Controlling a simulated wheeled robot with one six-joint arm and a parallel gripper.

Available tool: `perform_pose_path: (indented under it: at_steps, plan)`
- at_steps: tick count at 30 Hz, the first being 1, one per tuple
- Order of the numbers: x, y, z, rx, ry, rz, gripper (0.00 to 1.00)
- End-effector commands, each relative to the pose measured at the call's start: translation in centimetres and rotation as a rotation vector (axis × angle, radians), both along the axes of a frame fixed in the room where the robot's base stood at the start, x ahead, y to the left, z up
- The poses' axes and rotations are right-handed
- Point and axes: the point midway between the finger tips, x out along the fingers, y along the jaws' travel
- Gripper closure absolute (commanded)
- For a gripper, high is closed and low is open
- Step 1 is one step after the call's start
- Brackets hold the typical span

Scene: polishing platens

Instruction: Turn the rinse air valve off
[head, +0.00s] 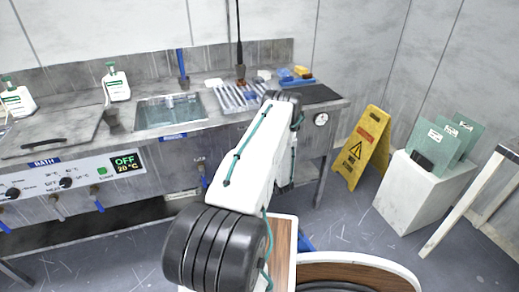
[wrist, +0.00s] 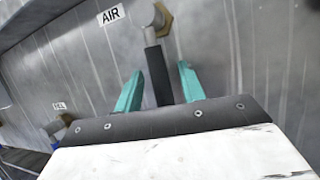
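In the wrist view, the air valve's dark lever (wrist: 157,75) runs from a brass fitting (wrist: 161,18) at the top down between my fingers. The AIR label (wrist: 111,15) is on the steel panel just left of the fitting. My gripper (wrist: 160,85) has two teal fingers, one on each side of the lever, with visible gaps. The fingers look open and not closed on the lever. In the head view my own arm covers the gripper and this valve.
Another valve with a blue handle (wrist: 53,130) sits lower left in the wrist view. In the head view, the steel bench (head: 160,140) has a sink (head: 170,110) and a bath control panel (head: 75,180). A yellow floor sign (head: 362,150) and white block (head: 412,190) stand right.

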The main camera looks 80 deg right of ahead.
Motion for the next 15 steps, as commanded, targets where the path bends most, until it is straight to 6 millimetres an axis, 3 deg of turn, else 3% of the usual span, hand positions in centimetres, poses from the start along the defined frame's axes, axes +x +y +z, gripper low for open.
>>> perform_pose_path:
  at_steps: [7,15]
  plan:
    - [-0.5,0.5,-0.2,-0.001,0.0,-0.001,0.6]
    - [-3.2,3.8,-1.9,0.002,-0.001,-0.002,0.6]
